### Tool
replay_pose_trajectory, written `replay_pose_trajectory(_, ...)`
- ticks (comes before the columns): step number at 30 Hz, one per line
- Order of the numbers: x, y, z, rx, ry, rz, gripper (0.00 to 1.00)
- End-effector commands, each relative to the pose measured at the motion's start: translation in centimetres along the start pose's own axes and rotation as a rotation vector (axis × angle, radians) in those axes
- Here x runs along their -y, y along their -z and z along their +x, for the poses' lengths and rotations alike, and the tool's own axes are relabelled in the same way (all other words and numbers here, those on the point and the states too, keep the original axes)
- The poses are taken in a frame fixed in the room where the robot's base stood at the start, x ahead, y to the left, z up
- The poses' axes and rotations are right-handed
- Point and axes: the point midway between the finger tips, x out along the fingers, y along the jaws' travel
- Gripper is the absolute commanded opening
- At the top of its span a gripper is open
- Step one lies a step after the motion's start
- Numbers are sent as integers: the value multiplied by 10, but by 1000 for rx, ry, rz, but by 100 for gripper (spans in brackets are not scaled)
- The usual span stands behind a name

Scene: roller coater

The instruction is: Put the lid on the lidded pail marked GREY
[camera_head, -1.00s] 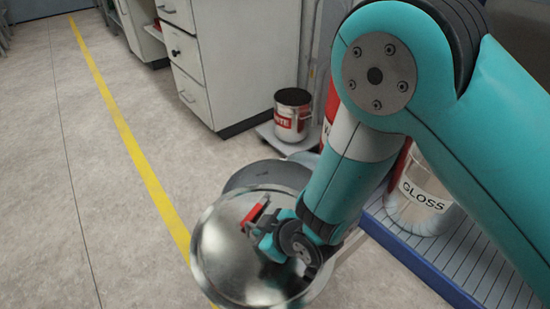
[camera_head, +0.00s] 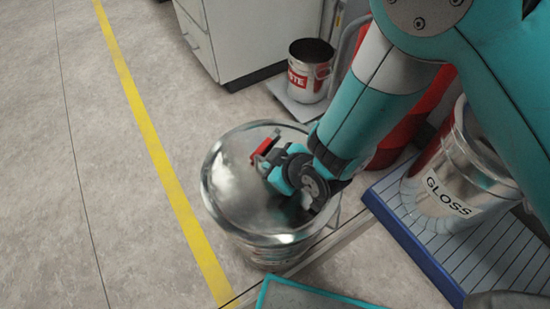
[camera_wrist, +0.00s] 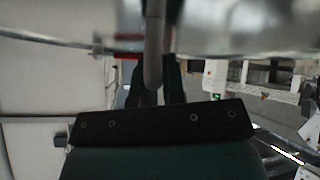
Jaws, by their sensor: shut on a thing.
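A round silvery metal lid (camera_head: 235,190) is in my gripper (camera_head: 268,160), which is shut on the lid's handle (camera_wrist: 153,45) on its top. The lid is directly over a metal pail (camera_head: 265,254) on the floor in the head view. It looks nearly level and very close to the rim or on it; I cannot tell whether it is seated. The pail's marking is mostly hidden and unreadable. In the wrist view, the lid's underside and rim blur across the top, and the dark fingers (camera_wrist: 153,85) are close around the handle. A small red part (camera_head: 264,146) shows by the fingers.
A metal pail marked GLOSS (camera_head: 450,195) stands on a blue-edged grated platform (camera_head: 405,240) at right. An open pail with a red label (camera_head: 310,72) stands behind, near white drawers (camera_head: 235,35). The floor left of the yellow line (camera_head: 150,140) is clear.

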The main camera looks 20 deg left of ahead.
Motion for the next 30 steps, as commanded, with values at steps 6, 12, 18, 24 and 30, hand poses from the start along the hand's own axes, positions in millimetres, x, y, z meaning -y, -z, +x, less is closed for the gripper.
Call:
replay_pose_trajectory(6, -1, -1, -2, -2, -5, -3, 0)
replay_pose_trajectory(12, 1, -11, 7, -2, -6, -1, 0)
replay_pose_trajectory(18, 4, -25, 20, -1, -7, 0, 0)
replay_pose_trajectory(24, 7, -35, 31, -2, -7, 0, 0)
replay_pose_trajectory(30, 8, -38, 34, -3, -7, 0, 0)
